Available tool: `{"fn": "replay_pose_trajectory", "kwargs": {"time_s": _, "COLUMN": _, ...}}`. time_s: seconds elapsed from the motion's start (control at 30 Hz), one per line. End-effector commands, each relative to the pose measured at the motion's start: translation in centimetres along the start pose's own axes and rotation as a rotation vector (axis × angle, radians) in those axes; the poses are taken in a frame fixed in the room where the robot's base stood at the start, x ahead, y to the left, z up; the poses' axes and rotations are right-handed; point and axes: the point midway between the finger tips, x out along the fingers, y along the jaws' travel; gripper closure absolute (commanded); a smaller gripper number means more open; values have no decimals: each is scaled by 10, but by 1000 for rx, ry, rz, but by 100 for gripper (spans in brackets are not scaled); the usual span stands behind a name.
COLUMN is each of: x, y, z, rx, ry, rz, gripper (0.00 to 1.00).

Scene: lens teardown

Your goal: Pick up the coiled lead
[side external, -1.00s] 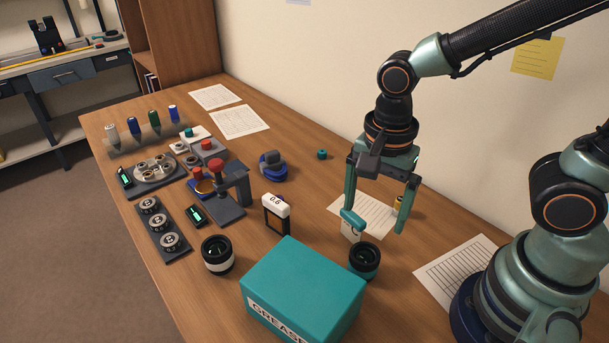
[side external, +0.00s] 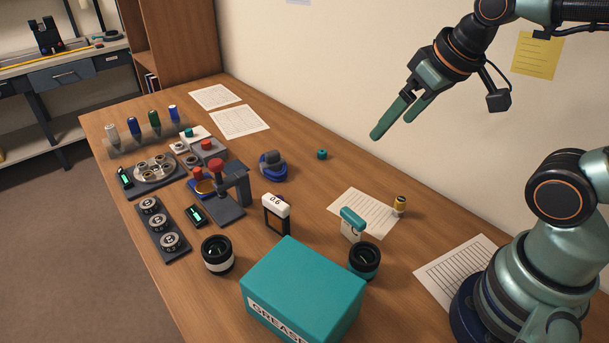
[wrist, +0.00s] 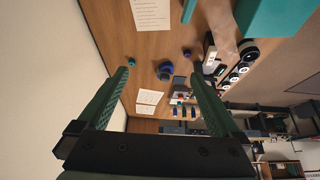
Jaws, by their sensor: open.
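What looks like the coiled lead, a blue coil with a grey piece on it (side external: 272,166), lies on the wooden table in the side external view, near the back middle. In the wrist view the blue coil (wrist: 165,70) appears between my two fingers, but well beyond them. My gripper (side external: 394,128) is open and empty. It is raised high above the table, to the right of the coil, with its green fingers slanting down and left. The open fingers also show in the wrist view (wrist: 159,76).
A small teal cap (side external: 322,154) stands right of the coil. A press with a red knob (side external: 231,190) is at its left, and a white-topped 0.6 gauge (side external: 276,213) stands in front. A teal grease box (side external: 304,290) fills the front. Bare table lies behind the coil.

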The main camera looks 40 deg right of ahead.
Motion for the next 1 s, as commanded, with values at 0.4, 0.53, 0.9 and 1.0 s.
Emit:
{"fn": "replay_pose_trajectory", "kwargs": {"time_s": 0.4, "x": 1, "y": 0, "z": -2, "rx": 2, "ry": 0, "rz": -1, "gripper": 0}}
{"fn": "replay_pose_trajectory", "kwargs": {"time_s": 0.53, "x": 9, "y": -2, "z": -16, "rx": 12, "ry": 5, "rz": -3, "gripper": 0}}
{"fn": "replay_pose_trajectory", "kwargs": {"time_s": 0.9, "x": 82, "y": -10, "z": -98, "rx": 81, "ry": 70, "rz": -16, "gripper": 0}}
{"fn": "replay_pose_trajectory", "kwargs": {"time_s": 1.0, "x": 110, "y": -14, "z": -117, "rx": 100, "ry": 90, "rz": -22, "gripper": 0}}
